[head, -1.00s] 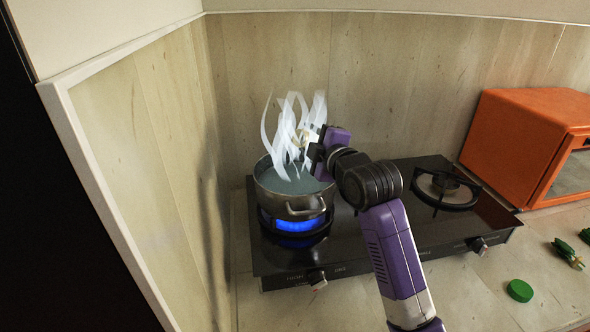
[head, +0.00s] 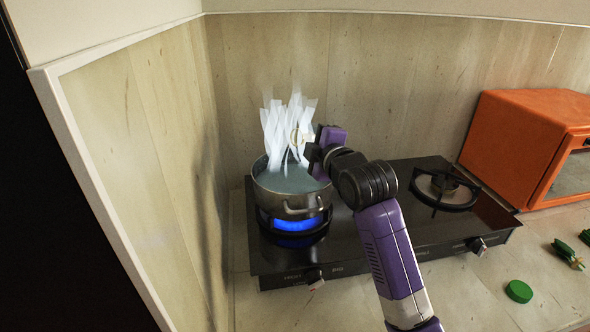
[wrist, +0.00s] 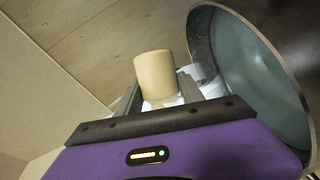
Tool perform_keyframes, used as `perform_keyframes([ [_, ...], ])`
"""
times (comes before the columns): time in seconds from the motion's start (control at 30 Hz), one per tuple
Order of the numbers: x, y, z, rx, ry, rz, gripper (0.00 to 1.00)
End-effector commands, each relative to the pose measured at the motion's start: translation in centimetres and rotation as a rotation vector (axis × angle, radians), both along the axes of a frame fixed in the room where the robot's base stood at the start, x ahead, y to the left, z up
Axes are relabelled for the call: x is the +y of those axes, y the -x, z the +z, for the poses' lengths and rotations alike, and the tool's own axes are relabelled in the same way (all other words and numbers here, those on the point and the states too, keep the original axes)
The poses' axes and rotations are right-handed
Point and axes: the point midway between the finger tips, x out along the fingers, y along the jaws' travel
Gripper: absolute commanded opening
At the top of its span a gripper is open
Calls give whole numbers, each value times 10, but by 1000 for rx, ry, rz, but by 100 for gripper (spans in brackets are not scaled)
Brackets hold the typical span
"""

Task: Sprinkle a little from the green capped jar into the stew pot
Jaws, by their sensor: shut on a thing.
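The stew pot (head: 290,203) is a metal pot of pale blue-grey liquid on the left burner, over a blue flame. It also shows at the right of the wrist view (wrist: 300,75). My gripper (wrist: 159,88) is shut on a beige cylindrical jar (wrist: 155,72), which stands out between the two fingers. In the head view my gripper is above the pot's right side, and the jar is partly hidden by white steam. A round green cap (head: 519,291) lies apart on the counter at the lower right. I cannot see anything falling from the jar.
The black stove (head: 350,255) has an empty right burner (head: 446,188). An orange oven (head: 520,140) stands at the right. Small green items (head: 566,252) lie on the counter near it. A tiled wall (head: 160,130) rises close to the pot's left.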

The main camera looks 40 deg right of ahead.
Motion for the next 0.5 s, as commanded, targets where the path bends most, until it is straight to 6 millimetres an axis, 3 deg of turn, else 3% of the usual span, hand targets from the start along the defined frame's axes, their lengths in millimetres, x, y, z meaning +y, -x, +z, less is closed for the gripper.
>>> perform_keyframes([
  [0.5, 3, -6, 1, -1, 32, 0, 0],
])
